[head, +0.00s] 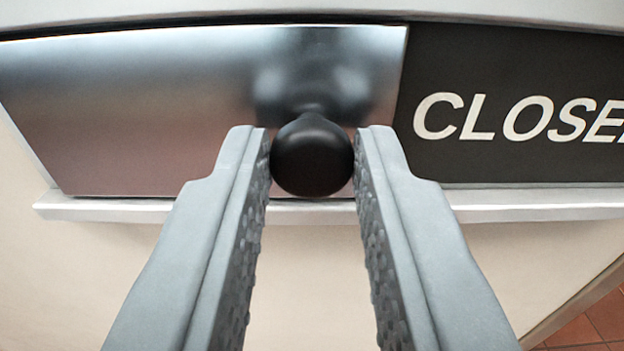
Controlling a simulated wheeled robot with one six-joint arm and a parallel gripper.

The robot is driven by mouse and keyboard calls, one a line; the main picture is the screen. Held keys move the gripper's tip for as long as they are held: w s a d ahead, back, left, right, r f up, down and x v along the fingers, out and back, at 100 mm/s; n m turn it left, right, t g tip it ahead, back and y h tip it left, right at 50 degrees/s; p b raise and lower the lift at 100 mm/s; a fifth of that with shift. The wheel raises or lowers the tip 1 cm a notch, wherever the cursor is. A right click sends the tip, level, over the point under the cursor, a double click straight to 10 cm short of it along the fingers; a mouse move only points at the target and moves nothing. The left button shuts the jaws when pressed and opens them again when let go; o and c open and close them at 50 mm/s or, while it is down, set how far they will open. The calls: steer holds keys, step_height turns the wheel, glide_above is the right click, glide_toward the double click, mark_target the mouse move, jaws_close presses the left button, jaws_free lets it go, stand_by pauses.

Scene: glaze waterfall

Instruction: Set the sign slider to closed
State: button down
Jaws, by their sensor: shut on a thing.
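The sign slider (130,110) is a shiny metal plate at the left and middle of the head view. A round black knob (311,155) sticks out near its right end. My gripper (312,160) has its two grey fingers on either side of the knob and is shut on it. The dark sign panel (500,65) shows to the right of the plate. White letters reading "CLOSE" (520,118) are visible on it, with the last part cut off by the picture's right edge. Whatever lies behind the metal plate is hidden.
A pale rail (540,205) runs along the bottom of the sign, and a light frame (480,10) runs along the top. A beige surface (90,270) lies below the rail. Reddish floor tiles (605,315) show at the lower right.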

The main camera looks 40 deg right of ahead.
steer(key=shift+w+a, duration=0.3)
steer(key=shift+a, duration=0.05)
steer(key=shift+r, duration=0.1)
steer(key=c, duration=1.2)
jaws_free()
steer(key=shift+a, duration=0.2)
steer(key=shift+c, duration=0.2)
steer(key=v, duration=1.7)
steer(key=shift+s, duration=0.15)
